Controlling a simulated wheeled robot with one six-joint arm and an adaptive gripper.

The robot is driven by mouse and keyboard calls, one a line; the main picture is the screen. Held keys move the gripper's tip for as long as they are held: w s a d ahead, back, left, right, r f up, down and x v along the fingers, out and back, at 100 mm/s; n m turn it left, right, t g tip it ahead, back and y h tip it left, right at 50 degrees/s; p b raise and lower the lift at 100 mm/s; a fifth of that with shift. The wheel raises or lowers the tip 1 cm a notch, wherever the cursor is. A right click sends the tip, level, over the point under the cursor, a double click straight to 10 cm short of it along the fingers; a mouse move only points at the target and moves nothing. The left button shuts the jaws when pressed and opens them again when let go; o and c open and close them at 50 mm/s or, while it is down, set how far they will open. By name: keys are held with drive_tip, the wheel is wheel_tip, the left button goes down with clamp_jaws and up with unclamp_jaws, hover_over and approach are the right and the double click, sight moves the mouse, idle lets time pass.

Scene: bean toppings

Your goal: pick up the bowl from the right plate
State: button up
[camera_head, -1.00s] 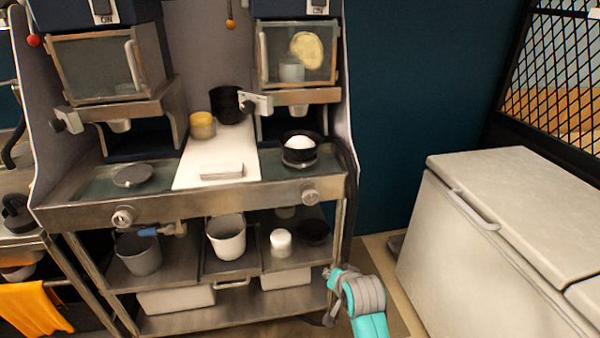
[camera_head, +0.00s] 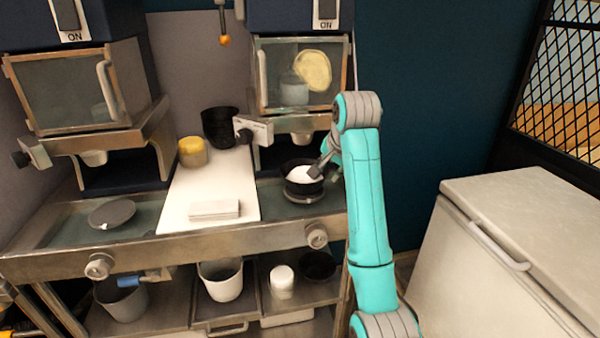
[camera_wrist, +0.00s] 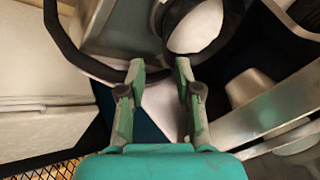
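The black bowl (camera_head: 302,183) with white contents sits on the round right plate (camera_head: 304,197), under the right machine. In the wrist view the bowl (camera_wrist: 234,22) is at the top, just beyond the fingertips. My gripper (camera_wrist: 158,68) is open and empty, its two teal fingers apart with the bowl's near edge close to the right finger. In the head view my gripper (camera_head: 316,168) is small, at the right side of the bowl; whether it touches the bowl I cannot tell.
A left round plate (camera_head: 112,213) lies empty on the counter. The right machine's dispenser (camera_head: 300,138) overhangs the bowl. A white chest (camera_head: 520,240) stands at right.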

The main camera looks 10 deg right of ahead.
sight(324, 178)
drive_tip(key=x, duration=0.7)
drive_tip(key=w+x, duration=0.1)
drive_tip(key=x, duration=0.2)
drive_tip(key=shift+w+r, duration=0.1)
drive_tip(key=shift+w, duration=0.05)
drive_tip(key=shift+c, duration=0.3)
clamp_jaws()
